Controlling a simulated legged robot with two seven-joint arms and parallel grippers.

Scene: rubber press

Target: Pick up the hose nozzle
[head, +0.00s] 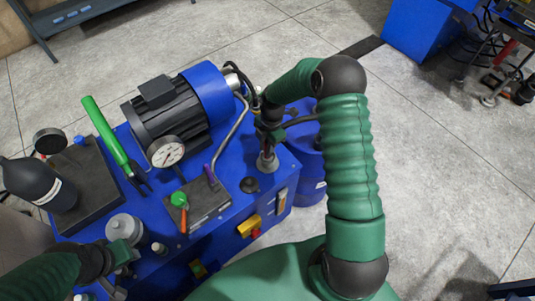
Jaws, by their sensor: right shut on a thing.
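My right gripper (268,138) hangs over the right end of the blue press unit (215,246), its arm reaching over from the right. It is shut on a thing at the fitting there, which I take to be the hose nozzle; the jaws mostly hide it. A grey cone-shaped piece (267,162) shows just below the jaws; I cannot tell whether it is part of the nozzle or a fitting on the unit. My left gripper (118,270) is low at the left, beside a grey round cap (124,228); its jaw opening is unclear.
A green-handled tool (104,132) and black bottle (36,184) are on the left. A blue drum (308,165) stands right of the unit.

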